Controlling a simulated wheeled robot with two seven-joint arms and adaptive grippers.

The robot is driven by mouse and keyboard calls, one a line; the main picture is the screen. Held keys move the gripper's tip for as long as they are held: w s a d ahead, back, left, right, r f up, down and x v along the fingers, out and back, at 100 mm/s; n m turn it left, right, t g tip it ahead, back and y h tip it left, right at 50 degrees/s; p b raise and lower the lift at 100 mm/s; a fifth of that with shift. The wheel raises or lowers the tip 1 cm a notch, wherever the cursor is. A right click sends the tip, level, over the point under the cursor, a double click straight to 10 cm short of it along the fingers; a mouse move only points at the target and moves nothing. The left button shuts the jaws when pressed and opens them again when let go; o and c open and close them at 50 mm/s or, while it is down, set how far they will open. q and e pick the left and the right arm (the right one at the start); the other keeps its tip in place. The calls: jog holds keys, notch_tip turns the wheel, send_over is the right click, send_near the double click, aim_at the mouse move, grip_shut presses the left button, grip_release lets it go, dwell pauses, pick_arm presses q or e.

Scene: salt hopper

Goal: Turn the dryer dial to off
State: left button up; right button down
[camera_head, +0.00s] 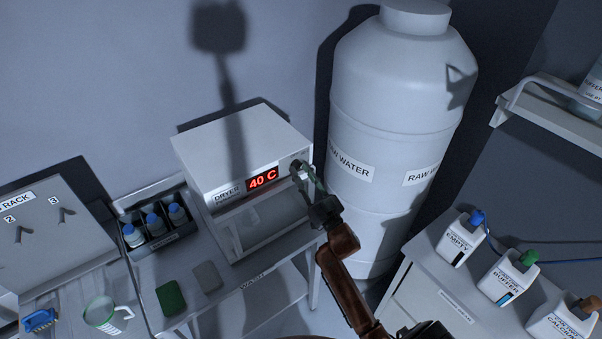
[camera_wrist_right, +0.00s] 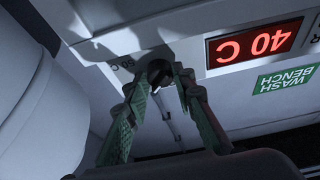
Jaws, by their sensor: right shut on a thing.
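The dryer (camera_head: 215,165) is a white box on the wash bench, with a red display (camera_head: 263,179) reading 40 C. The same display (camera_wrist_right: 253,45) shows upside down in the right wrist view. The dial (camera_wrist_right: 158,70) is a dark round knob on the dryer's front panel, near the display. My right gripper (camera_head: 302,172) reaches the panel at the dial. In the right wrist view its two green-padded fingers (camera_wrist_right: 160,82) are on either side of the dial, shut on it. The fingers partly hide the dial, and its pointer cannot be read. My left gripper is not in view.
A large white raw water tank (camera_head: 400,115) stands close to the right of the dryer. A rack of blue-capped bottles (camera_head: 154,228), a green sponge (camera_head: 171,298) and a beaker (camera_head: 103,314) are on the left. Several capped jugs (camera_head: 510,277) stand on the right cabinet.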

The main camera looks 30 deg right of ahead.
jog(key=n+y, duration=0.1)
jog(key=n, duration=0.1)
jog(key=n+y, duration=0.1)
jog(key=n, duration=0.1)
jog(key=n+y, duration=0.1)
jog(key=n, duration=0.2)
jog(key=shift+d+g+y, duration=0.25)
jog(key=shift+g+y, duration=0.15)
jog(key=shift+d+r+n+g+y+p, duration=0.1)
jog(key=shift+n+g+y, duration=0.25)
jog(key=shift+n, duration=0.7)
jog(key=shift+f+n+g+y+p, duration=0.1)
jog(key=shift+n+g+y, duration=0.1)
jog(key=shift+n+y, duration=0.65)
jog(key=shift+d+r+n+g+y+p, duration=0.1)
jog(key=shift+n+g+y, duration=0.15)
jog(key=shift+n, duration=1.05)
jog(key=c, duration=1.6)
grip_release()
